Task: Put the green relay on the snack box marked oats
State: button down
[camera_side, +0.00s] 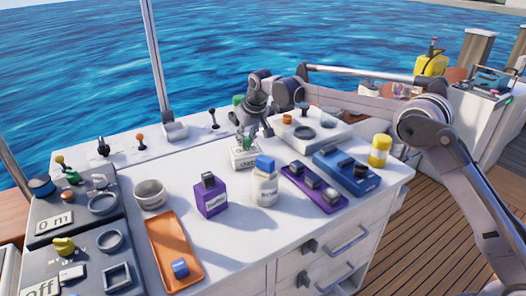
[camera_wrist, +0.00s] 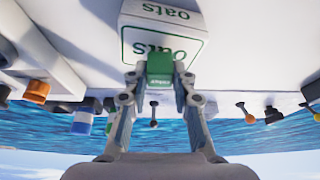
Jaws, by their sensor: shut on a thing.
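My gripper (camera_side: 246,140) is shut on the green relay, seen between the two fingertips in the wrist view (camera_wrist: 160,82). The green relay (camera_wrist: 160,67) has a lighter label on its near face. The snack box marked oats (camera_wrist: 165,42) is white with green edging and lettering; in the side view the white box (camera_side: 243,158) stands directly under my gripper. The relay overlaps the box's edge in the wrist view. I cannot tell whether it touches the box.
The front counter is partly clear.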

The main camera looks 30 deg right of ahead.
jog(key=shift+f, duration=0.35)
jog(key=c, duration=1.1)
grip_release()
jog(key=shift+f, duration=0.1)
